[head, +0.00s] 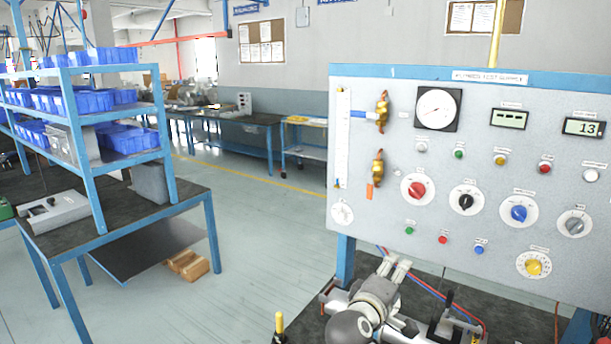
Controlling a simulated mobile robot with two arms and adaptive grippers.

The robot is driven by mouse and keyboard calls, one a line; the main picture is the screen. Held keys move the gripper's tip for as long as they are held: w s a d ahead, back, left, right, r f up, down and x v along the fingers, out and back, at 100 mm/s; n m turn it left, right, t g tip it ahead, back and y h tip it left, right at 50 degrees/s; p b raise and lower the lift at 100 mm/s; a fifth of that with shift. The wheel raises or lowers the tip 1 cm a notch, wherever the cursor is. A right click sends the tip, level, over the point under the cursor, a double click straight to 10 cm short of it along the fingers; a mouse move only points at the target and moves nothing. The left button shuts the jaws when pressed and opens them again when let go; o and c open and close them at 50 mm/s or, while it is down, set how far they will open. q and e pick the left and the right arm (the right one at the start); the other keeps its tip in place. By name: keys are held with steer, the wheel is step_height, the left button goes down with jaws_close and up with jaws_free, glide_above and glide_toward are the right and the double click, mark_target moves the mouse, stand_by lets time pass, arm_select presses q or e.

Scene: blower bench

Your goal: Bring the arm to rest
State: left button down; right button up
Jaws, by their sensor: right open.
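My right gripper (397,268) shows at the lower middle of the head view, at the end of my grey and white right arm. It points away from me, low in front of the test panel (380,220) and over the dark bench top (510,315). Its fingers are small in the picture, open, and I see nothing held between them. I cannot tell how far the fingertips are from the panel. My left gripper is not in view.
Red and blue hoses (429,285) run beside my right arm. A yellow-tipped object (279,323) stands at the bottom edge. The panel carries a gauge (436,109), knobs and brass fittings. Left is a blue shelf bench (187,201); open floor (275,225) lies between.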

steer(key=s+d+f+m+g+y, duration=0.2)
steer(key=s+f+g, duration=0.1)
steer(key=s+f, duration=0.55)
steer(key=s+d+f+m+g+y, duration=0.2)
steer(key=s+f, duration=0.6)
steer(key=f, duration=0.2)
steer(key=s+a+f+m+g+y, duration=0.1)
steer(key=s+f+m+g+y, duration=0.15)
steer(key=s, duration=0.85)
steer(key=s+a+f+m+g+y, duration=0.1)
steer(key=s+f+g+y, duration=0.15)
steer(key=s, duration=0.95)
step_height(320, 180, down, 30)
steer(key=b, duration=0.5)
arm_select(q)
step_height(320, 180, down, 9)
steer(key=b, duration=0.3)
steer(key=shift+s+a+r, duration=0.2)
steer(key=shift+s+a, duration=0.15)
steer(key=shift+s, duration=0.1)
arm_select(e)
steer(key=s+d+f+g, duration=0.2)
steer(key=s+f, duration=1.6)
steer(key=f, duration=0.3)
steer(key=shift+d, duration=0.3)
